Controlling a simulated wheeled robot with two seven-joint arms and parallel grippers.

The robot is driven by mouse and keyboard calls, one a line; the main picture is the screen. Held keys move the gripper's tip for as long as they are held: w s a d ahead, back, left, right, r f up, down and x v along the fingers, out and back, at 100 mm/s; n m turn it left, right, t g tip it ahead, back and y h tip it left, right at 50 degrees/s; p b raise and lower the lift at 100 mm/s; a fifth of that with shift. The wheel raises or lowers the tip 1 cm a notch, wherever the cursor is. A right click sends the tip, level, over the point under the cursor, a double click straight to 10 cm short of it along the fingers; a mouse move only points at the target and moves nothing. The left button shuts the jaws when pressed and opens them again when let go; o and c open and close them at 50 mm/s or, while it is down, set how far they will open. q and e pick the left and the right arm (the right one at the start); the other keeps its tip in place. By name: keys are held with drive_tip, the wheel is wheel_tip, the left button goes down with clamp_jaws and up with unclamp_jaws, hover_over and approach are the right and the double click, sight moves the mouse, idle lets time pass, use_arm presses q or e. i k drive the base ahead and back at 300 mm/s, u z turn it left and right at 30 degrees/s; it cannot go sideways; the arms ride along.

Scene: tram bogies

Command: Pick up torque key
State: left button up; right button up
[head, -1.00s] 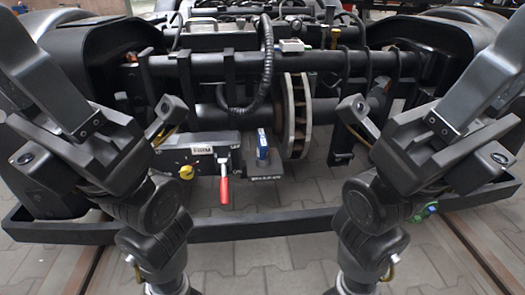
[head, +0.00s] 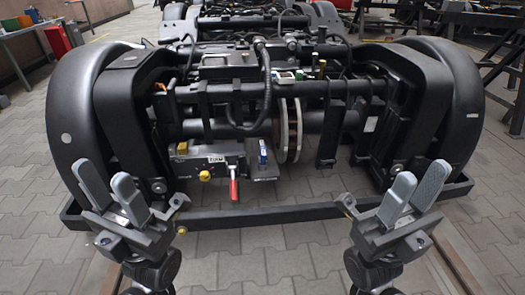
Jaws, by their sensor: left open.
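I cannot make out a torque key with certainty. A small red handle (head: 233,190) hangs from the front of a grey box (head: 205,170) on the bogie, and I cannot tell whether it is a tool or a lever. My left gripper (head: 101,172) is open at the lower left, its grey fingers pointing up, with nothing between them. My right gripper (head: 422,172) is at the lower right, its fingers also apart and empty. In the picture both show in front of the bogie, to either side of the red handle.
The black bogie (head: 262,217) fills the middle, with a low front bar. A brake disc (head: 290,130), a blue part (head: 262,152) and a yellow knob (head: 204,176) sit on it. A workbench (head: 30,28) stands far left. Paved floor is free at the left.

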sight(262, 163)
drive_tip(key=u, duration=0.05)
drive_tip(key=k, duration=0.1)
drive_tip(key=z, duration=1.75)
drive_tip(key=i, duration=1.35)
drive_tip(key=u, duration=1.25)
